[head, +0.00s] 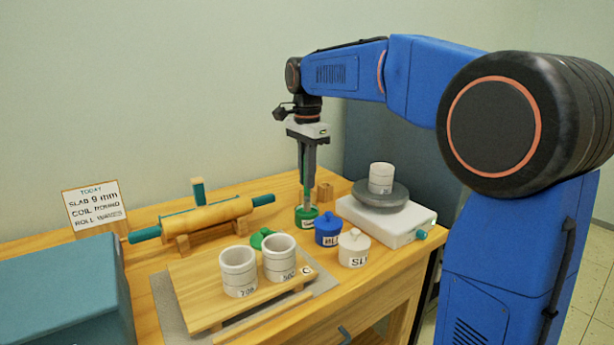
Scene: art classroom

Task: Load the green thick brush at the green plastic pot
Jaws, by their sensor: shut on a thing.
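My gripper (307,183) points straight down and is shut on the green thick brush (305,158). The brush's green handle shows between the fingers. The green plastic pot (306,219) stands upright on the table, directly below my gripper. The brush's lower end reaches down to the pot's mouth. I cannot tell how deep its bristles are, as the fingers and the pot's rim hide them. A green lid (262,238) lies apart from the pot, to its lower left.
A blue pot (328,230) and a white pot (353,248) stand close by. A white wheel unit (384,226) carries a cup (381,178) at right. Two cups (239,271) sit on a wooden board (203,320). A rolling pin (200,219) rests behind, left.

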